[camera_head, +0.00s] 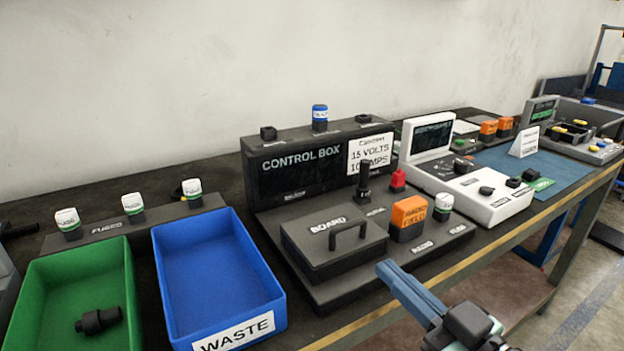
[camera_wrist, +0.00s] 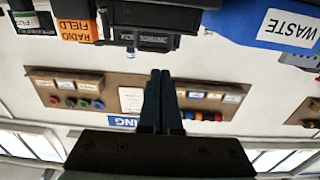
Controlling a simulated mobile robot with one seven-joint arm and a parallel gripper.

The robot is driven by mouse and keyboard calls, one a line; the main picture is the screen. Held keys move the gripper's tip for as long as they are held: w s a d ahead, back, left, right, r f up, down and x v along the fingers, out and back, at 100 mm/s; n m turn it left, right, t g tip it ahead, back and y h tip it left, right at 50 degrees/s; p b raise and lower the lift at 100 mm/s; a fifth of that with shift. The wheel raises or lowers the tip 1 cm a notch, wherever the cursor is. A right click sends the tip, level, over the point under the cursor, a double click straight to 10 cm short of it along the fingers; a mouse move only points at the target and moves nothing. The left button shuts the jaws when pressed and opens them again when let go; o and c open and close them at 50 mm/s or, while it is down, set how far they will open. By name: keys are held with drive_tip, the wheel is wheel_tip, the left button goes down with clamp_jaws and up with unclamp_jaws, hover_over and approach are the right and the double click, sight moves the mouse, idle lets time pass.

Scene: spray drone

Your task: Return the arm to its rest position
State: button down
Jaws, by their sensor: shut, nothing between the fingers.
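My gripper (camera_head: 388,268) shows at the lower right of the head view, in front of the table's edge near the control box (camera_head: 315,178). Its two fingers are together and hold nothing. In the wrist view the fingertips (camera_wrist: 160,73) also lie side by side with no gap. The wrist picture is upside down, with a wall board (camera_wrist: 110,92) behind the fingers. My gripper appears apart from everything on the table. Most of my arm is outside the head view.
A blue waste bin (camera_head: 270,290) and a green bin (camera_head: 40,280) holding a black part (camera_head: 98,320) stand at left. The control box has a board cover (camera_head: 333,245) and an orange block (camera_head: 408,218). A white console (camera_head: 470,190) stands to its right. The floor (camera_head: 585,310) at lower right looks clear.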

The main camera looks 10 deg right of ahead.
drive_tip(key=w+a+r+m+t+h, duration=0.1)
drive_tip(key=w+a+r+t+h, duration=0.1)
drive_tip(key=a+r, duration=0.5)
drive_tip(key=w+a+r+t+h, duration=0.2)
drive_tip(key=a+r, duration=0.1)
drive_tip(key=r, duration=0.8)
drive_tip(key=s+a+r+m+t+h+p, duration=0.1)
drive_tip(key=s+a+r+m+t, duration=0.15)
drive_tip(key=s+r, duration=0.45)
drive_tip(key=s+a+r+m+t+h+p, duration=0.1)
drive_tip(key=s+a+r+t, duration=0.35)
drive_tip(key=r, duration=0.55)
wheel_tip(320, 180, up, 22)
drive_tip(key=p, duration=2.2)
drive_tip(key=shift+w+d+r+g+p, duration=0.15)
drive_tip(key=shift+w+d+g+p, duration=0.15)
drive_tip(key=shift+d+g+p, duration=0.1)
